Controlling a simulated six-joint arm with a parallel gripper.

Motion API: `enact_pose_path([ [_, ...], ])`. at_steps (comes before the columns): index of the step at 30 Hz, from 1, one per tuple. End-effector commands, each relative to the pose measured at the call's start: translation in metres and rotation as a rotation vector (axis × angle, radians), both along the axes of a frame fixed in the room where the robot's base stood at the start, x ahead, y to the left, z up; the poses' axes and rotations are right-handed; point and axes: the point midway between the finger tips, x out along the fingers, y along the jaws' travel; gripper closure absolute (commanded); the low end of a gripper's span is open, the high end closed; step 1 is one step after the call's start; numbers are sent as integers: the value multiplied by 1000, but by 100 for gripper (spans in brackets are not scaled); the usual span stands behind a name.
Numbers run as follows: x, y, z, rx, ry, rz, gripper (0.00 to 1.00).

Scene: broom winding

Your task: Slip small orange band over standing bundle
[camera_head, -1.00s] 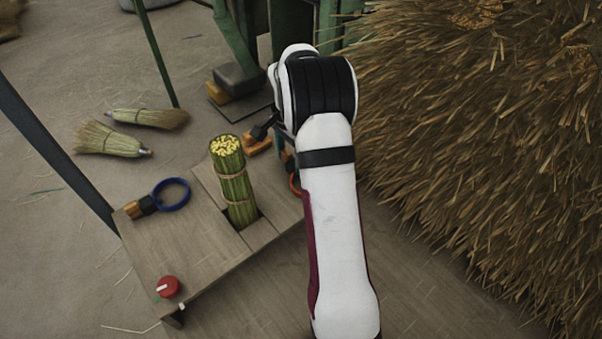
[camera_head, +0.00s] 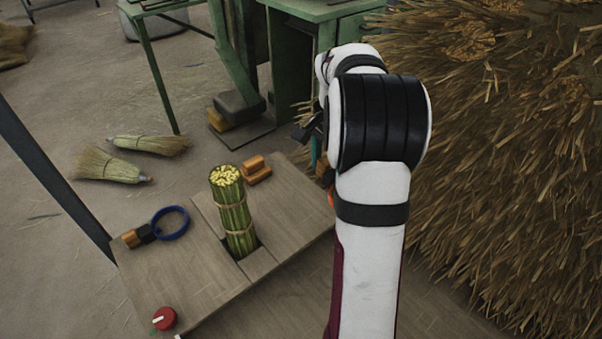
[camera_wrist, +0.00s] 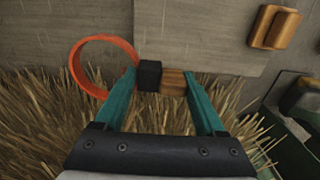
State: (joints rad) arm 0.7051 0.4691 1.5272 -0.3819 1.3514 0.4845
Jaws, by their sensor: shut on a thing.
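The standing bundle (camera_head: 232,215) of green stalks, tied with twine, stands upright in a slot in the bench. The small orange band (camera_wrist: 76,66) is a ring on a black-and-wood handle (camera_wrist: 173,82). My gripper (camera_wrist: 160,78) is shut on this handle between its teal fingers, with the ring out to the left in the wrist view. In the head view the band (camera_head: 331,198) is mostly hidden behind my arm, right of the bundle and apart from it. The bundle is not in the wrist view.
The wooden bench (camera_head: 180,270) carries a blue ring (camera_head: 186,222) with a handle left of the bundle, an orange-brown block (camera_head: 257,170) behind it and a red knob (camera_head: 164,318) at the front. A large straw pile (camera_head: 490,150) fills the right side.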

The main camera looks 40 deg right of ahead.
Motion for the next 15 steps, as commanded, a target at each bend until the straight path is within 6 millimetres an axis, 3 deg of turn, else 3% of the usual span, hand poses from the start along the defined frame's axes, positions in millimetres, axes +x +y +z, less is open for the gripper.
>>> enact_pose_path([
  [4, -18, -9, 13, 0, -1, 0, 84],
  [8, -10, 0, 28, -1, -2, 42, 84],
  [11, 12, 26, 47, -2, -3, 117, 84],
  [15, 45, 78, 85, -3, -5, 259, 84],
])
